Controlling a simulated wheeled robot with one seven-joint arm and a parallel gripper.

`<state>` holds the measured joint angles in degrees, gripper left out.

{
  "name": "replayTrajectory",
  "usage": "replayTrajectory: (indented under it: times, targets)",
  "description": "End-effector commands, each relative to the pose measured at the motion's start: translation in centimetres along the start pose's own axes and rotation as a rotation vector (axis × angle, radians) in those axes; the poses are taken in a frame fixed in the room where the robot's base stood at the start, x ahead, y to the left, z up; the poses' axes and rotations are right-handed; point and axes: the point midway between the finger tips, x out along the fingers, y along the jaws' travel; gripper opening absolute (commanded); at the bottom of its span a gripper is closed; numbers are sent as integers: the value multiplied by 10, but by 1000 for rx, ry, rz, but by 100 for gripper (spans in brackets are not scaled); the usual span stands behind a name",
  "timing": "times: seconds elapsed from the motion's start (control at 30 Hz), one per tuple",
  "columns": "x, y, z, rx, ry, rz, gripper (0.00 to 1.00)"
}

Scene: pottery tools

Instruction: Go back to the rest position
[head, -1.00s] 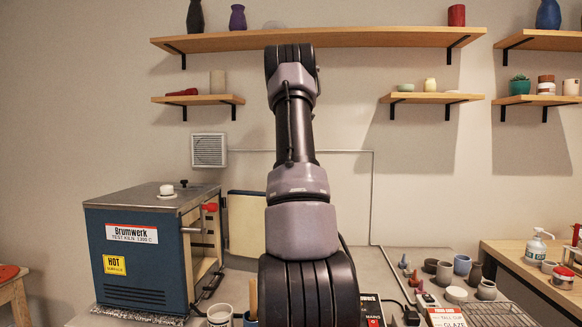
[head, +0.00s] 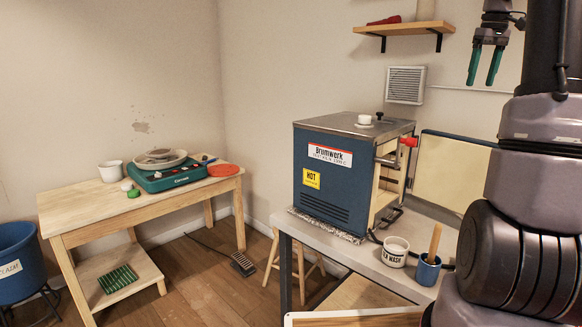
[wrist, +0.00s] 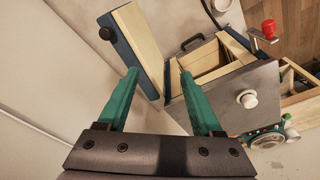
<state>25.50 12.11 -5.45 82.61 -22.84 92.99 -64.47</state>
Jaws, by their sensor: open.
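My gripper (head: 484,64) hangs at the upper right of the head view, with its two green fingers apart and pointing down. Nothing is between the fingers. It is in front of the wall, to the right of the kiln (head: 345,178). In the wrist view, my gripper (wrist: 155,75) is open and empty. The kiln (wrist: 255,90) is beyond the fingertips there, and its open door (wrist: 135,45) shows between and above the fingers. My arm fills the right side of the head view.
A wooden table (head: 80,212) with a teal wheel (head: 170,175) stands at the left. A white tub (head: 396,250) and a blue cup (head: 427,270) stand on the grey bench (head: 352,252). A shelf (head: 405,28) is on the wall. A blue bin (head: 15,265) is far left.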

Motion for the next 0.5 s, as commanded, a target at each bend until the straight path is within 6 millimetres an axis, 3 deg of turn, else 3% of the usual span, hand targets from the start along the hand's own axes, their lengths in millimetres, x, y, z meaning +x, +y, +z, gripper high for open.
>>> replayTrajectory:
  times: [0.03,0.23,0.5]
  targets:
    - [-12,-32,8,14,37,1,67]
    - [-28,-138,47,121,171,-26,67]
    - [-15,-255,132,287,336,-124,67]
